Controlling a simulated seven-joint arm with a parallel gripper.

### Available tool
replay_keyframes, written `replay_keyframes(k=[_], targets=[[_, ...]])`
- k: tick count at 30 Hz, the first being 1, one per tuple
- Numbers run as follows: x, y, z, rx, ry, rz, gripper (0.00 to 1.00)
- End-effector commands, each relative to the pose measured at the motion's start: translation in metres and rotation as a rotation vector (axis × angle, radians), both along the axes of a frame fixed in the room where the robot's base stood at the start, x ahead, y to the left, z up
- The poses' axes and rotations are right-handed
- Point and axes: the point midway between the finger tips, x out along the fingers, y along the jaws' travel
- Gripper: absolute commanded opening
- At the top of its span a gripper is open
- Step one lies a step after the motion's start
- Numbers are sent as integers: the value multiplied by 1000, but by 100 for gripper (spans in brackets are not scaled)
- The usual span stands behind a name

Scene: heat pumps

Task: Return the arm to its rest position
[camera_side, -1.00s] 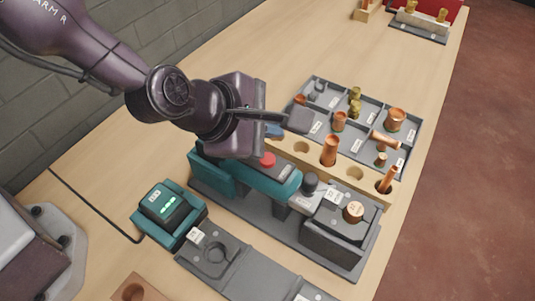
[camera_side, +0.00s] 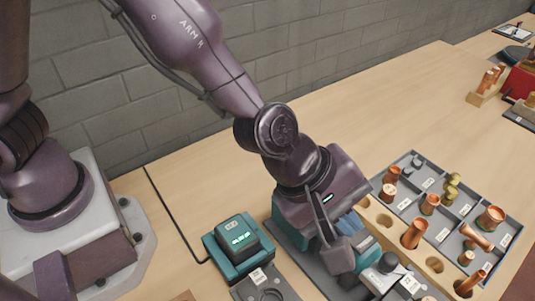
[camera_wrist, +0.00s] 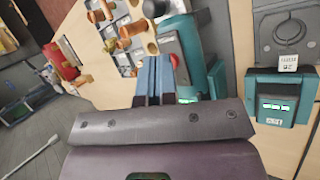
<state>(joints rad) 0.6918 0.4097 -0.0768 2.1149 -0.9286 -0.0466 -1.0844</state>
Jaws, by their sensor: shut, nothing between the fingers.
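My gripper (camera_side: 350,226) hangs over the teal pressing tool (camera_side: 284,213), in front of the wall side of the bench. Its blue fingers are together with nothing between them; they also show in the wrist view (camera_wrist: 153,78). The gripper body hides much of the tool in the side view. In the wrist view the teal tool (camera_wrist: 190,45) lies just beyond and right of the fingers, with its red button (camera_wrist: 174,60) showing. I cannot tell whether the fingers touch the tool.
A teal charger with a lit battery (camera_side: 238,240) stands left of the gripper. A grey compartment tray (camera_side: 413,160) of copper and brass fittings and a wooden holder (camera_side: 376,212) with copper pieces lie to the right. Bare bench (camera_side: 400,100) is behind them.

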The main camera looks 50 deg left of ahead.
Motion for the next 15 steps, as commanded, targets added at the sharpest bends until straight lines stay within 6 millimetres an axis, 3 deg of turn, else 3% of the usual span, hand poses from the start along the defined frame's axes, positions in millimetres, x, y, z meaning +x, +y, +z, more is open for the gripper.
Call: replay_keyframes(k=[4,8,15], targets=[[-22,28,27,158,-72,-421,0],[-41,76,57,315,-154,-765,0],[-82,193,107,643,-242,-1193,0]])
